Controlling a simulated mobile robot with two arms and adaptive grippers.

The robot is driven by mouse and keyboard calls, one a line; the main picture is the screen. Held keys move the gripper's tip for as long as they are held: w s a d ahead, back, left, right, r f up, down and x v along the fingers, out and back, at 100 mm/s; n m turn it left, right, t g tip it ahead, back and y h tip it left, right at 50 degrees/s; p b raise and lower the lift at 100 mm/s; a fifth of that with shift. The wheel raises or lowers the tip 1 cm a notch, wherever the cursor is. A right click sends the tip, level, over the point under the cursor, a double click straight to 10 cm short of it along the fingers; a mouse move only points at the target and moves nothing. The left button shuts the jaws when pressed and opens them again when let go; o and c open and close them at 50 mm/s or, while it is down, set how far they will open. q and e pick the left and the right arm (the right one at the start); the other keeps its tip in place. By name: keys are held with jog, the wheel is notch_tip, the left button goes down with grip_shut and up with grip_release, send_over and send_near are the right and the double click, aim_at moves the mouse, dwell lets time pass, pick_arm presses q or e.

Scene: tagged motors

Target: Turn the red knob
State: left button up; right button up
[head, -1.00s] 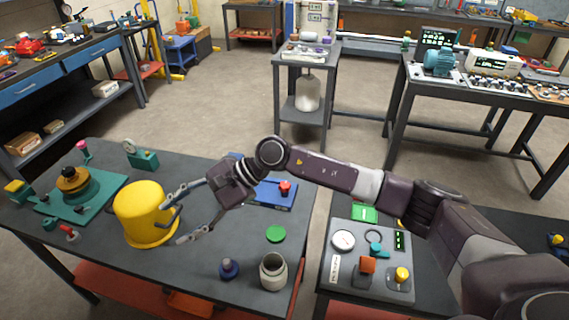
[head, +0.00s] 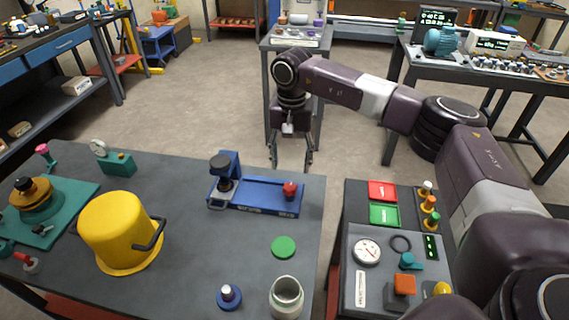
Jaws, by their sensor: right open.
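A red knob (head: 289,189) stands on the right end of a blue fixture (head: 258,193) near the back right corner of the left bench. The fixture has a dark round cap (head: 221,163) on its left end. My right gripper (head: 291,164) is open and empty, its fingers pointing down and spread apart. In the picture it appears just above the red knob, seemingly beyond the bench's back edge and not touching anything. A second, smaller red-handled part (head: 31,264) lies at the left. My left gripper is not in view.
A yellow pot (head: 119,228) with a dark handle, a green disc (head: 284,247), a blue knobbed part (head: 230,296) and a grey jar (head: 286,296) stand on the bench. A control panel (head: 373,287) with buttons is at the right, across a gap. The bench's middle is clear.

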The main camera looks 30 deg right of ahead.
aim_at(290, 186)
notch_tip(290, 186, down, 2)
jog(key=shift+f+b, duration=0.15)
jog(key=shift+b, duration=0.5)
notch_tip(290, 186, down, 7)
jog(key=b, duration=0.4)
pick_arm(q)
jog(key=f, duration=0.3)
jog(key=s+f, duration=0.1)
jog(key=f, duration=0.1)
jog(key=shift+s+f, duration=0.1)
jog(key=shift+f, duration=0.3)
pick_arm(e)
jog(key=shift+c, duration=0.5)
